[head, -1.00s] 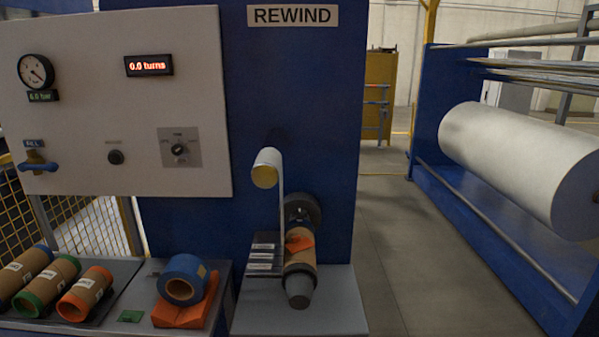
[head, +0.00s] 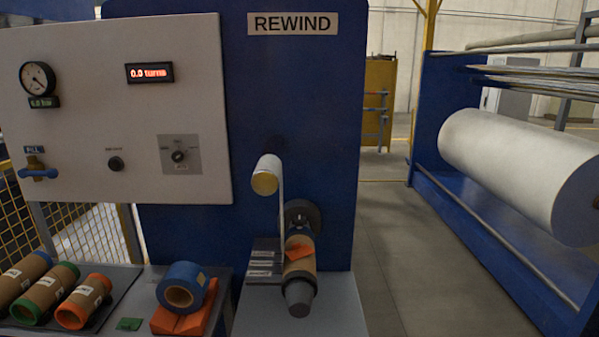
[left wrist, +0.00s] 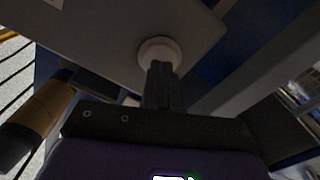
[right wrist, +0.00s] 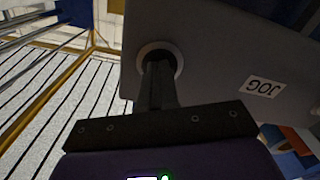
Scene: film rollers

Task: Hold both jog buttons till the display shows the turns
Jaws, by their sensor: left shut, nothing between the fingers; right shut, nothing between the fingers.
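The display (head: 150,73) on the pale control panel (head: 110,110) reads 0.0 turns in red. In the left wrist view my left gripper (left wrist: 160,72) is shut and empty, its tips at a pale round button collar (left wrist: 158,46). In the right wrist view my right gripper (right wrist: 157,72) is shut and empty, its tips at another round collar (right wrist: 151,49), beside a JOG label (right wrist: 264,87). The fingers cover the middle of both collars, so I cannot tell whether either button is pressed in. Neither gripper shows in the head view.
The rewind shaft carries a brown core (head: 300,258) with an orange patch, below a pale roller (head: 267,174). Several cores (head: 82,301) and a blue tape roll (head: 182,285) lie at the lower left. A large white film roll (head: 520,165) stands right.

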